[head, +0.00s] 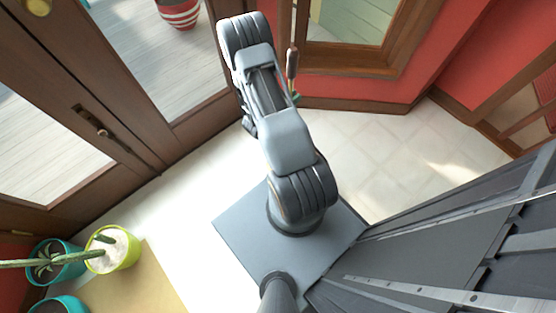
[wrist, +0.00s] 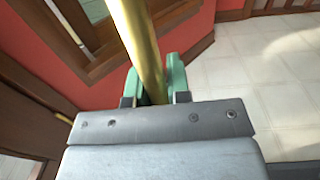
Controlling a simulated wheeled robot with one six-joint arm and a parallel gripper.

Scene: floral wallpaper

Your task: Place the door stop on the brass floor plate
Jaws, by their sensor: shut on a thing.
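My gripper (wrist: 160,80) is shut on a long brass-coloured rod, which I take to be the door stop (wrist: 138,35). The rod runs up between the green fingers and leaves the top of the wrist view. In the head view the door stop (head: 292,62) looks like a slim brown upright piece beside my arm, with a bit of green finger (head: 296,98) below it. The arm hides most of the gripper there. The held thing is up in the air near the window corner. I cannot make out a brass floor plate for certain in either view.
Glazed wooden doors (head: 135,150) stand at left, and a red wall with a wooden-framed window (head: 345,60) at the back. Potted plants (head: 118,250) stand at lower left by a flat tan panel (head: 150,285). The pale tiled floor (head: 400,150) at right is clear.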

